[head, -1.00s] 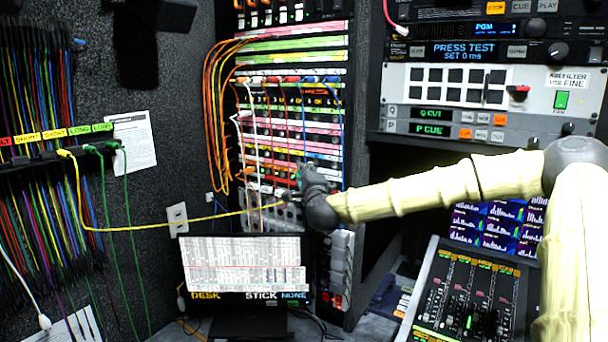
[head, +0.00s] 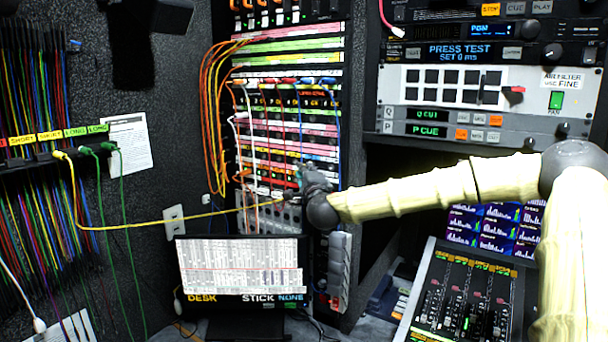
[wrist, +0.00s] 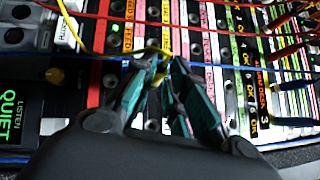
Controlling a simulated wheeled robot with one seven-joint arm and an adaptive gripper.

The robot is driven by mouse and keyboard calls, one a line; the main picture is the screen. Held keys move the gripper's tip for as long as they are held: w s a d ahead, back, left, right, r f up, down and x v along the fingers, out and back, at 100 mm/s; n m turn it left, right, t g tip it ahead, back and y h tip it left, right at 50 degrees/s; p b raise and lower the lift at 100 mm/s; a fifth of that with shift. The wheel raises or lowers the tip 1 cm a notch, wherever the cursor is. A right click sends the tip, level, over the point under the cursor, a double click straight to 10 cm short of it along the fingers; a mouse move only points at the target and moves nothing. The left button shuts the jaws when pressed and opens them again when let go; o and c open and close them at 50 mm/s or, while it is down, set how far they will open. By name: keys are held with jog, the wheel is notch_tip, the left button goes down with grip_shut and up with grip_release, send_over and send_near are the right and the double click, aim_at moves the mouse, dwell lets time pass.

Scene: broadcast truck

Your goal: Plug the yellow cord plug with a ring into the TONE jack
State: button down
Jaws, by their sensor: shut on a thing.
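A yellow cord (head: 150,228) runs from the rack at the left across to my gripper (head: 284,194) in front of the patch panel. In the wrist view my gripper (wrist: 160,65) is shut on a yellow piece, the cord's plug (wrist: 164,48), close to the panel face. The fingers hide most of the plug, and I cannot tell whether its tip is in a jack. The patch panel (wrist: 198,45) has rows of jacks beside coloured label strips. I cannot make out the TONE label or its jack.
Orange cords (head: 207,105) hang at the panel's left; white, red and blue cords cross its front. A blue cord (wrist: 90,57) passes close to my fingers. A monitor (head: 240,265) stands below the gripper. Green cords (head: 121,185) hang at the left.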

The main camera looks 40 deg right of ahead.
jog(key=shift+d, duration=0.15)
jog(key=c, duration=1.3)
grip_release()
jog(key=shift+d, duration=0.1)
jog(key=shift+c, duration=0.2)
